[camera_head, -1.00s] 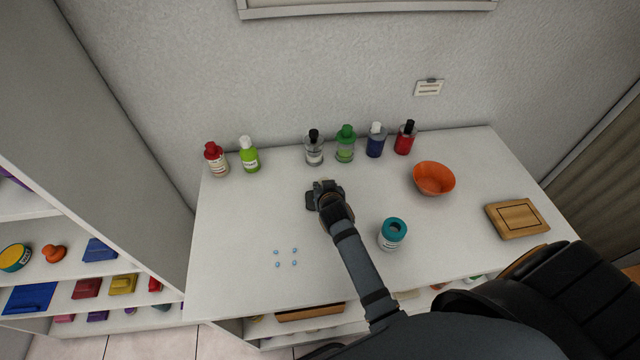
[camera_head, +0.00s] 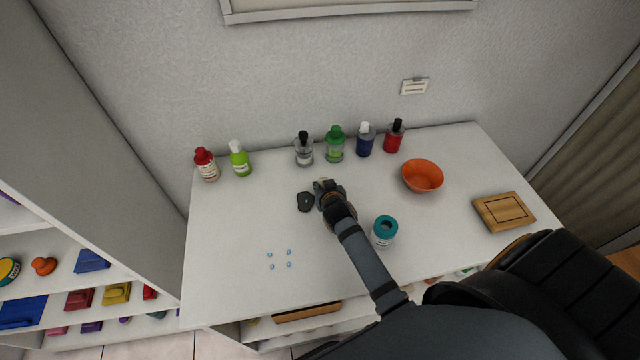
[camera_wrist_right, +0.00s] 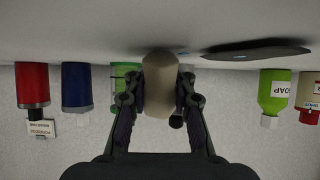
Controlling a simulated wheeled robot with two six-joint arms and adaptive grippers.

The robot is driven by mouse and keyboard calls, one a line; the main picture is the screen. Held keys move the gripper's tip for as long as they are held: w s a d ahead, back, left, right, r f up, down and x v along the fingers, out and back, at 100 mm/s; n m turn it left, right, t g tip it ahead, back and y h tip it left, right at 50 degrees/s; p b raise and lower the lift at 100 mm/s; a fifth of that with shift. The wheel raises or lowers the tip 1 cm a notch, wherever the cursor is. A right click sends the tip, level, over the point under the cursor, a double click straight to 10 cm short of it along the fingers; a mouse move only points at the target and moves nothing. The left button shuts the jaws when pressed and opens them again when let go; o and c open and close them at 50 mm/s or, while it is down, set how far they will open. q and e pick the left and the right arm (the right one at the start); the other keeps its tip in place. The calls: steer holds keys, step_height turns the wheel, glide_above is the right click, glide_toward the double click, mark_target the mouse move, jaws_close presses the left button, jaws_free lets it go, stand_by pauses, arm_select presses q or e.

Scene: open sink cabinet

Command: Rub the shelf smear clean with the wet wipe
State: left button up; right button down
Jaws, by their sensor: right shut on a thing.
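The smear (camera_head: 305,202) is a dark, nearly black patch on the white shelf top, left of the middle. It also shows in the right wrist view (camera_wrist_right: 257,50). My right gripper (camera_head: 326,187) is just right of the smear, low over the shelf. In the right wrist view my right gripper (camera_wrist_right: 160,88) is shut on a beige, rounded pad, which I take as the wet wipe (camera_wrist_right: 160,75). The wipe's far end is at the shelf surface, beside the smear; contact is hard to tell. In the head view the wipe is mostly hidden. My left gripper is out of view.
Several bottles stand along the wall, including a green one (camera_head: 335,146) and a lime one (camera_head: 240,160). An orange bowl (camera_head: 422,176), a teal-lidded tub (camera_head: 384,231) and a wooden board (camera_head: 503,212) are on the right. Small blue drops (camera_head: 280,260) lie front left.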

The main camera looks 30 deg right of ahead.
steer(key=shift+s+d, duration=0.1)
steer(key=shift+d, duration=0.3)
steer(key=shift+s+d+f, duration=0.1)
steer(key=shift+s+d, duration=0.1)
steer(key=shift+d, duration=0.55)
steer(key=shift+p, duration=0.3)
step_height(320, 180, up, 6)
steer(key=p, duration=0.6)
step_height(320, 180, up, 3)
steer(key=p, duration=0.3)
